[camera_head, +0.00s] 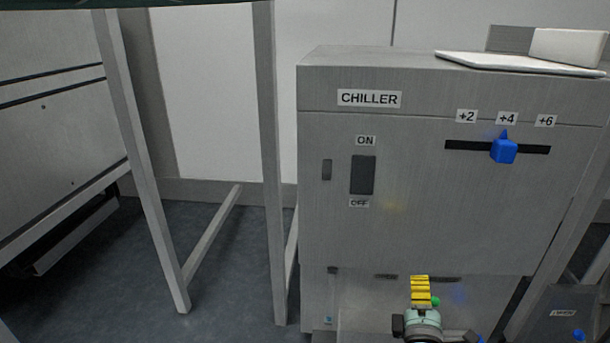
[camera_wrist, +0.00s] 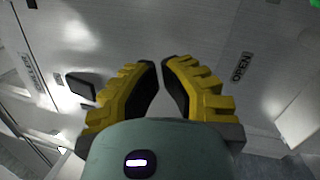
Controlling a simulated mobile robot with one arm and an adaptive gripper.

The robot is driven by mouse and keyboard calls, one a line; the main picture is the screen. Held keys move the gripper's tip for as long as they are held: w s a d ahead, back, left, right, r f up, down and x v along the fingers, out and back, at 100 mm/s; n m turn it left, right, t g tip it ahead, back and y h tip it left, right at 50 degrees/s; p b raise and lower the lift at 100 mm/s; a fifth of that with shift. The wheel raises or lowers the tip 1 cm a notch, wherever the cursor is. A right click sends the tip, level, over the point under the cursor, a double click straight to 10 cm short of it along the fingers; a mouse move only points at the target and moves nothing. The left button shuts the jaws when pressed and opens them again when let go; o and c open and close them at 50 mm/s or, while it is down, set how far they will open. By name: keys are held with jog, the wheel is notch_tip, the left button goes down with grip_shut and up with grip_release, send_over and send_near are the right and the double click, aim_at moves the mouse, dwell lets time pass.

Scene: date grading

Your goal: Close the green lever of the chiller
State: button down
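The chiller (camera_head: 450,210) is a grey metal cabinet in the head view. My gripper (camera_head: 420,280) is low in front of its lower part, with yellow fingers. In the wrist view my gripper (camera_wrist: 161,62) has its dark fingertips almost together, with nothing visible between them. A small green piece (camera_head: 435,300) shows just right of the fingers in the head view, mostly hidden. A green patch (camera_wrist: 315,4) is cut off at the top right corner of the wrist view. I cannot tell whether either is the lever. An OPEN label (camera_wrist: 242,66) is right of the fingers.
Another label (camera_wrist: 33,73) and a dark raised part (camera_wrist: 80,86) are left of the fingers. The chiller has an ON/OFF switch (camera_head: 362,175) and a blue slider (camera_head: 504,151) near +4. A metal frame leg (camera_head: 268,160) stands left of it. Open floor (camera_head: 225,265) lies further left.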

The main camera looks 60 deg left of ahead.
jog(key=w+d+r+m+t+p, duration=0.2)
jog(key=r+p, duration=0.7)
jog(key=r, duration=0.5)
jog(key=shift+d+m, duration=0.5)
jog(key=shift+d, duration=0.65)
jog(key=shift+r, duration=0.1)
